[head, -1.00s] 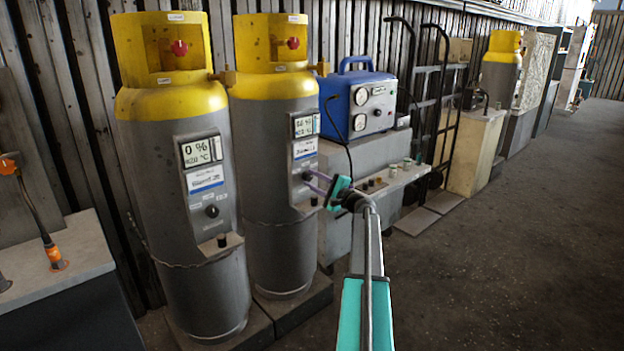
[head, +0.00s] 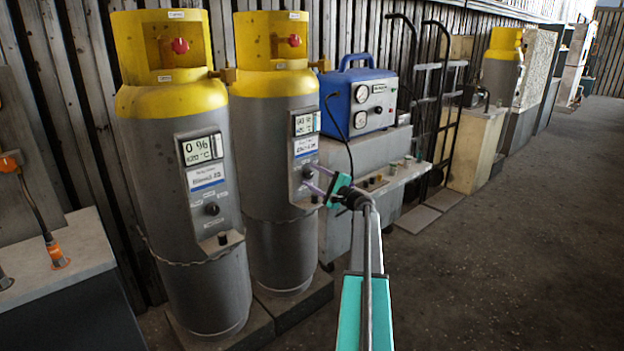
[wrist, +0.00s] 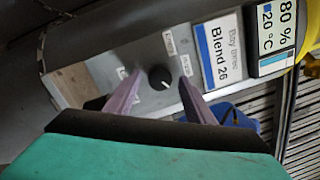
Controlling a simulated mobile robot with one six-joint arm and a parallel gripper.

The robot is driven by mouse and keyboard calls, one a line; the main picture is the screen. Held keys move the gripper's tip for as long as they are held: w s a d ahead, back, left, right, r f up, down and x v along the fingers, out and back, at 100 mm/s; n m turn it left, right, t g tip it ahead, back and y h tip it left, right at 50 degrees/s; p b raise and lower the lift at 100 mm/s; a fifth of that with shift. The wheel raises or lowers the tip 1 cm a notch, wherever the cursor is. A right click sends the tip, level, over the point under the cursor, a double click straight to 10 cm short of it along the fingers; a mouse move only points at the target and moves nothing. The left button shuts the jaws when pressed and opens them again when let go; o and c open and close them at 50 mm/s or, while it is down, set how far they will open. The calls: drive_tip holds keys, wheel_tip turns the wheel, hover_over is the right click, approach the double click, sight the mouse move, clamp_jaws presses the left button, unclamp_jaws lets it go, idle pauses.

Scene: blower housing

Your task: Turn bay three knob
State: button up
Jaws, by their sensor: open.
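A round black knob (wrist: 160,77) with a white pointer mark sits on the light panel of a grey, yellow-topped cylinder, below a label (wrist: 218,52) reading "Blend 26". The knob also shows in the head view (head: 307,172) on the right cylinder (head: 268,190). My gripper (wrist: 160,79) is open, its two pale purple fingers on either side of the knob. In the head view my gripper (head: 311,178) is right at the panel. I cannot tell whether the fingers touch the knob. The display (wrist: 275,30) reads 80 % and 20 °C. No bay number is legible.
The left cylinder (head: 180,200) stands close by with its own knob (head: 211,209) and a 0 % display. A blue gauge box (head: 358,100) sits on a grey bench to the right. A hand truck (head: 440,100) stands beyond. The floor at right is clear.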

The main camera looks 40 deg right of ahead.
drive_tip(key=shift+s, duration=0.1)
drive_tip(key=s+f, duration=0.1)
drive_tip(key=s, duration=1.2)
drive_tip(key=shift+s+f, duration=0.15)
drive_tip(key=shift+s, duration=0.15)
drive_tip(key=shift+a, duration=0.15)
